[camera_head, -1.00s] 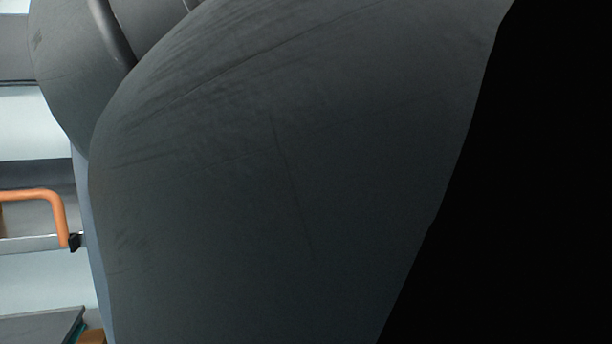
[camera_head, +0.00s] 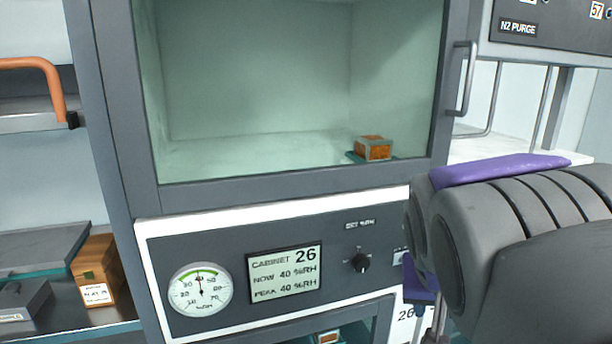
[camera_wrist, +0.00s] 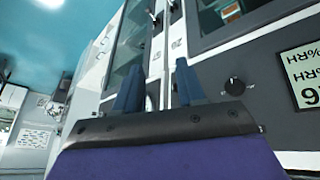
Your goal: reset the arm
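My arm (camera_head: 520,230) is folded at the right of the head view, grey with purple parts. My gripper (camera_wrist: 158,88) shows in the wrist view as two blue fingers with a clear gap between them. Nothing is seen held in that gap. In the head view the gripper is mostly hidden behind my arm. The gripper is in front of the dry cabinet's panel, near a black knob (camera_wrist: 235,87), which also shows in the head view (camera_head: 361,262).
The cabinet's glass door (camera_head: 300,185) looks shut, with a handle (camera_head: 462,80) at its right. The panel has a gauge (camera_head: 200,290) and a display (camera_head: 285,273) reading 26. An open shelf with a box (camera_head: 97,270) stands left.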

